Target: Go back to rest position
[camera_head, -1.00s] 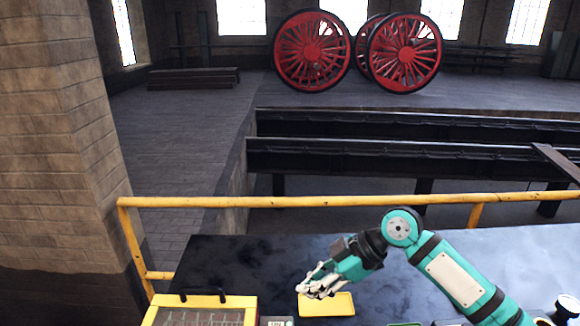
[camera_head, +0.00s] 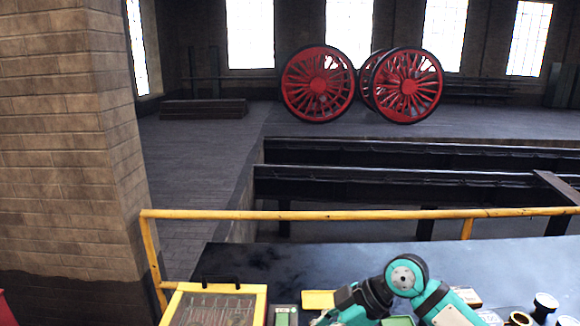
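My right arm (camera_head: 405,280), teal and black, comes in from the lower right over the dark table (camera_head: 480,265). My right gripper (camera_head: 322,319) is at the bottom edge of the head view, just in front of a small yellow tray (camera_head: 318,299). Its fingers are mostly cut off by the frame and folded into view behind the wrist, so I cannot tell their opening or whether they hold anything. My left gripper is not in view.
A yellow-framed case (camera_head: 260,300) with a black handle stands at the table's left. A small green-faced device (camera_head: 285,316) is beside it. Several small containers (camera_head: 545,305) stand at the right. A yellow railing (camera_head: 350,214) runs behind the table.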

